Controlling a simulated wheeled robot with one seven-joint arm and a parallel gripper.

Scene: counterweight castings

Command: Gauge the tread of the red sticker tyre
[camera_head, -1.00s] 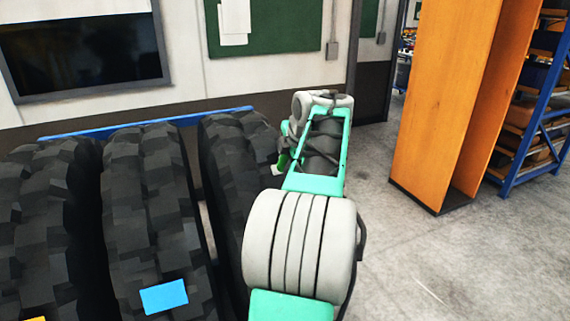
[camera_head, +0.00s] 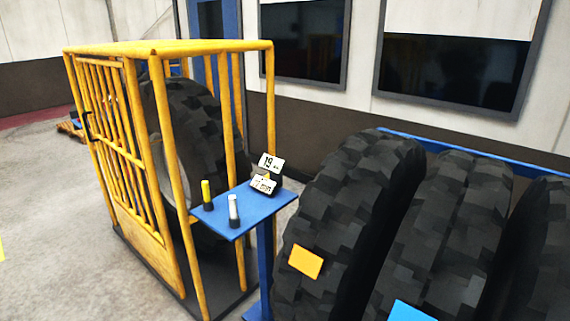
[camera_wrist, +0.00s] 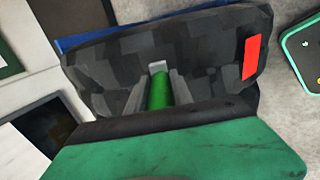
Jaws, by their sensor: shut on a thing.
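The tyre with the red sticker (camera_wrist: 252,57) shows in the wrist view as a dark, blocky tread (camera_wrist: 110,55) across the upper middle. My gripper (camera_wrist: 157,82) is shut on a green gauge (camera_wrist: 158,93), a short cylinder with a pale end (camera_wrist: 157,67). The pale end lies over the tread, left of the sticker; I cannot tell whether it touches. In the head view a tyre (camera_head: 540,250) is cut off at the right edge, with no sticker visible on it. My gripper is outside the head view.
In the head view, tyres with an orange sticker (camera_head: 305,262) and a blue sticker (camera_head: 408,312) stand on the right. A yellow cage (camera_head: 170,47) encloses another tyre (camera_head: 190,105).

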